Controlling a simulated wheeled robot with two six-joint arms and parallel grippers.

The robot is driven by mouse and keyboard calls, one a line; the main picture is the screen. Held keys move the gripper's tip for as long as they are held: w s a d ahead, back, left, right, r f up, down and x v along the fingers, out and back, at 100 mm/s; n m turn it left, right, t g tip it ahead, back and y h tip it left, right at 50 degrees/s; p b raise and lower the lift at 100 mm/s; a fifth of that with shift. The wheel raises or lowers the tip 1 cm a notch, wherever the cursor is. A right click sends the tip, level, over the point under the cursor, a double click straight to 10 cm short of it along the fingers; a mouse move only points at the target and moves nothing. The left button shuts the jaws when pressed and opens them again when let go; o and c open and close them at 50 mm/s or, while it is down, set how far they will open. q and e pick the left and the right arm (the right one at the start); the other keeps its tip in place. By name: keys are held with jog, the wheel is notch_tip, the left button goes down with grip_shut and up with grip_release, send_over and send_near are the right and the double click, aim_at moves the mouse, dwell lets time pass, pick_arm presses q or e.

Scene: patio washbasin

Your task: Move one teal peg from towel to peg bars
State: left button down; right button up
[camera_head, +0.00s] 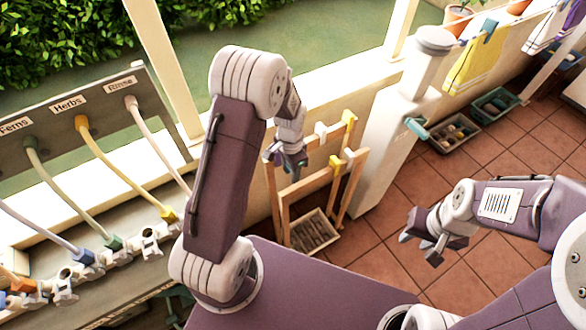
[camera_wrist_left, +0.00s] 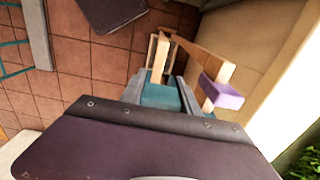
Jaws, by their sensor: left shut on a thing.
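My left gripper (camera_head: 288,164) is at the left end of the wooden peg bars (camera_head: 318,182) in the head view. In the left wrist view it is shut on a teal peg (camera_wrist_left: 160,95), held between the two fingers. The peg bars (camera_wrist_left: 205,56) lie just beyond it there; I cannot tell whether the peg touches a bar. A yellow towel (camera_head: 470,68) hangs at the upper right, with another teal peg (camera_head: 490,27) at its top. My right gripper (camera_head: 422,240) is open and empty above the tiled floor.
White and yellow pegs sit on the bars; a lilac peg (camera_wrist_left: 222,93) shows beside my left fingers. A slatted crate (camera_head: 312,232) stands beneath the bars. A pale post (camera_head: 400,130) stands to their right. Hoses and taps (camera_head: 115,242) line the left side.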

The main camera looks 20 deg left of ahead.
aim_at(291, 189)
pick_arm(q)
notch_tip(291, 189, down, 10)
jog(key=b, duration=0.9)
jog(key=shift+s+r, duration=0.15)
jog(key=shift+f+b, duration=0.6)
jog(key=shift+f, duration=0.35)
jog(key=c, duration=0.8)
grip_release()
